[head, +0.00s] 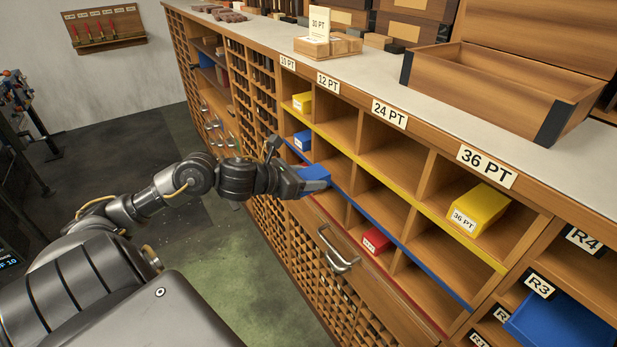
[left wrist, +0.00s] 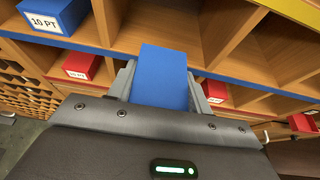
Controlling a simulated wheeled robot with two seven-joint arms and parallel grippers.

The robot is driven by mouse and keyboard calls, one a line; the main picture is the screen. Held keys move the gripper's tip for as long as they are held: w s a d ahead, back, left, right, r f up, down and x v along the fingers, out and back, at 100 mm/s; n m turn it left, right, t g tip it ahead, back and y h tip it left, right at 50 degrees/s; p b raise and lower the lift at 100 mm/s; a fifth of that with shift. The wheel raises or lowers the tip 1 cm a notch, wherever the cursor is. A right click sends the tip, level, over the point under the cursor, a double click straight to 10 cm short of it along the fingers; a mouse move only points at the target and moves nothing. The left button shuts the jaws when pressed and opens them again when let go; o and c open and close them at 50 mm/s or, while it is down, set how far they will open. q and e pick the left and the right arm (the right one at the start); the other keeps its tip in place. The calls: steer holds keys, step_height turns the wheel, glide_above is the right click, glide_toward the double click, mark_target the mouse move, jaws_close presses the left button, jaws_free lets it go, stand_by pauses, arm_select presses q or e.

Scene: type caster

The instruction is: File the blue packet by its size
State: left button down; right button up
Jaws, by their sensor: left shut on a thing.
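My left gripper (head: 303,183) is shut on a blue packet (head: 316,173), at the front of the cabinet (head: 420,161). The packet also shows between the fingers in the left wrist view (left wrist: 163,76); no size label on it is visible. It is by the blue-edged row, around the 12 PT column (head: 328,82), one to the right of the 10 PT compartment. I cannot tell whether its far end is inside. Another blue packet (head: 302,140), marked 10 PT in the left wrist view (left wrist: 52,14), sits in the 10 PT column (head: 288,62). My right gripper is not in view.
Yellow packets lie in the top row under 10 PT (head: 302,102) and 36 PT (head: 480,208). Red packets (head: 375,242) lie in the bottom row. The blue-row compartments farther right look empty. A drawer handle (head: 338,252) juts out below. An open wooden box (head: 500,85) stands on the counter.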

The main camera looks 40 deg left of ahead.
mark_target(343, 171)
arm_select(q)
steer(key=shift+s+f+b, duration=0.1)
steer(key=shift+f+b, duration=0.2)
steer(key=shift+b, duration=0.3)
stand_by(0.6)
steer(key=shift+w+d+b, duration=0.1)
steer(key=shift+w+d, duration=0.4)
steer(key=shift+w, duration=1.35)
steer(key=shift+w+d+b, duration=0.15)
steer(key=shift+w+d, duration=0.35)
steer(key=shift+w, duration=1.3)
steer(key=shift+w+d+b, duration=0.1)
steer(key=shift+w+d, duration=0.4)
steer(key=shift+w, duration=1.35)
